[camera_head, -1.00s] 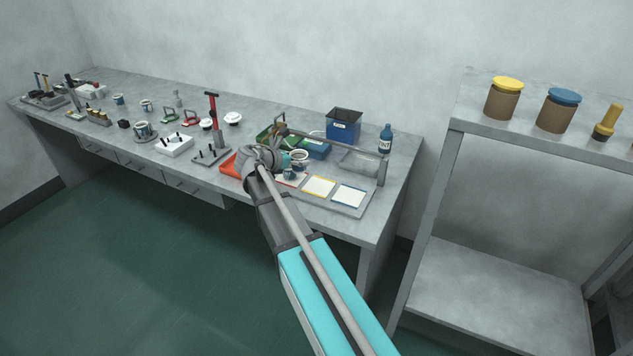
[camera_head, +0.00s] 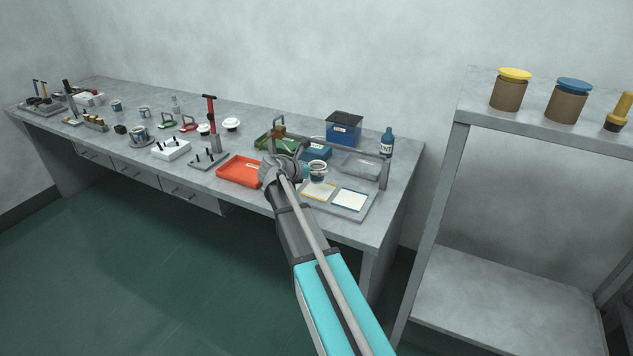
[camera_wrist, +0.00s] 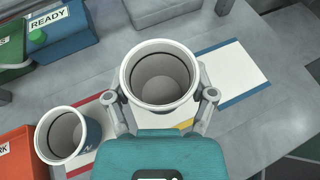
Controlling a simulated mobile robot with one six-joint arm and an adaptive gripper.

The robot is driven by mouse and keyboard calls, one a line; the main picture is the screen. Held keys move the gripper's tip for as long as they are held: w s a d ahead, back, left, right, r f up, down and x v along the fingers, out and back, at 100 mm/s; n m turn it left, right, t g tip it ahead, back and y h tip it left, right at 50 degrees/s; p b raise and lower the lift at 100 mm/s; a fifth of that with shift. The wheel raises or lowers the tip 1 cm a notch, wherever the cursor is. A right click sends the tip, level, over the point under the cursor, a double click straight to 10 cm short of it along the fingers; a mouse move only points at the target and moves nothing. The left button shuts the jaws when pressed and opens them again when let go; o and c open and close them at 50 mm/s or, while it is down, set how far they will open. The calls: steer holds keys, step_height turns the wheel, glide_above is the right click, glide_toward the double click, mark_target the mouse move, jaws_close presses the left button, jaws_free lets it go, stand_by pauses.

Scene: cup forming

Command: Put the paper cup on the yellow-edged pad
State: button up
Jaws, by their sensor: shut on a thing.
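The paper cup (camera_wrist: 160,84), white-rimmed and empty, stands upright between the two fingers of my gripper (camera_wrist: 160,100). In the head view the cup (camera_head: 317,174) shows at the far edge of the yellow-edged pad (camera_head: 319,192). My gripper (camera_head: 299,170) is shut on the cup from the left there. In the wrist view the cup and my gripper hide most of this pad; a bit of yellow edge (camera_wrist: 186,124) shows below the cup. I cannot tell whether the cup's base touches the pad.
A second cup (camera_wrist: 68,134) stands over the red-edged pad (camera_wrist: 86,165) at left. The blue-edged pad (camera_head: 349,200) is bare. An orange tray (camera_head: 240,170), blue bins (camera_head: 343,133) and a blue bottle (camera_head: 387,143) stand nearby. A low bar fixture (camera_head: 383,175) is close at right.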

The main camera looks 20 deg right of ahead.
mark_target(312, 178)
steer(key=shift+d+f+b, duration=0.4)
steer(key=shift+f+b, duration=1.6)
steer(key=shift+b, duration=0.05)
steer(key=shift+f, duration=0.25)
steer(key=o, duration=0.7)
steer(key=shift+r, duration=0.1)
steer(key=shift+r, duration=0.15)
steer(key=shift+a+r, duration=0.15)
steer(key=p+v, duration=0.4)
steer(key=v, duration=0.7)
steer(key=shift+s+a+p, duration=0.1)
steer(key=shift+a+p, duration=0.2)
steer(key=shift+p, duration=0.05)
